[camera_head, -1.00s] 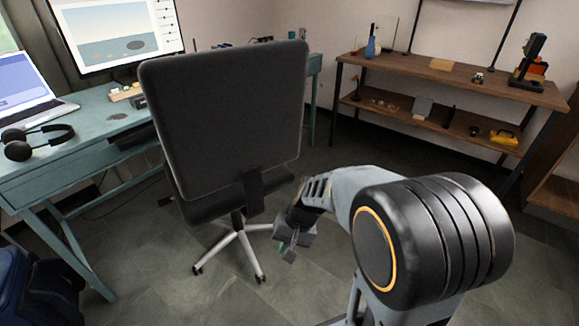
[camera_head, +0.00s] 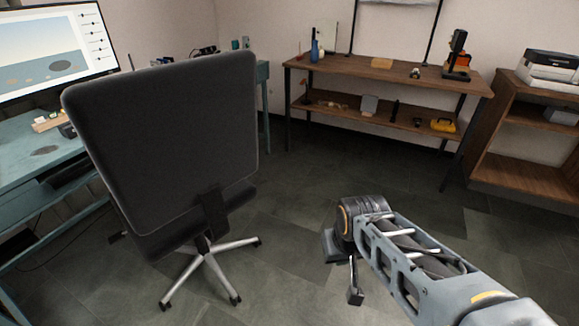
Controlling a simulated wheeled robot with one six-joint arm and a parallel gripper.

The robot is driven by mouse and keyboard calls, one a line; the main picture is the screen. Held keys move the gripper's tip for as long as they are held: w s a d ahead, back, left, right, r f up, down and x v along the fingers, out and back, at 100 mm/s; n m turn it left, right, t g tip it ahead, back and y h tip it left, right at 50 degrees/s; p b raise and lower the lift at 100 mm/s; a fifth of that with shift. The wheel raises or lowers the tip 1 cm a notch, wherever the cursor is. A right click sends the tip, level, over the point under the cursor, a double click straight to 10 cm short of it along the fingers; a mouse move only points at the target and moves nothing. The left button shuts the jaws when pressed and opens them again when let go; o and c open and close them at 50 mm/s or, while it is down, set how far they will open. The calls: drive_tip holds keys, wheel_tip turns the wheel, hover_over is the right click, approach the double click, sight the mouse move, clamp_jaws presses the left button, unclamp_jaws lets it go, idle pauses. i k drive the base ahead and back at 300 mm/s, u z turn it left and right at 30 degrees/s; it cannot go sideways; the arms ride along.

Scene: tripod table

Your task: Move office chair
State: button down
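The office chair (camera_head: 165,140) stands on the left side of the view, its dark backrest turned toward me. Its silver star base (camera_head: 210,262) rests on the floor beside the teal desk. My gripper (camera_head: 345,275) is in the lower middle, above the floor to the right of the chair and apart from it. A gap of bare floor shows between them. One finger points down; the rest is dark and partly hidden by its own body, so its opening is unclear.
The teal desk (camera_head: 30,150) with a monitor (camera_head: 55,50) is at the left. A wooden shelf table (camera_head: 390,75) with small items stands at the back wall. A brown cabinet (camera_head: 530,140) with a printer (camera_head: 550,70) is at the right. Dark tiled floor between is clear.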

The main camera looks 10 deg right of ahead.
sight(204, 251)
drive_tip(key=z, duration=1.15)
drive_tip(key=i, duration=1.6)
drive_tip(key=u, duration=2.95)
drive_tip(key=i, duration=0.5)
drive_tip(key=u, duration=0.05)
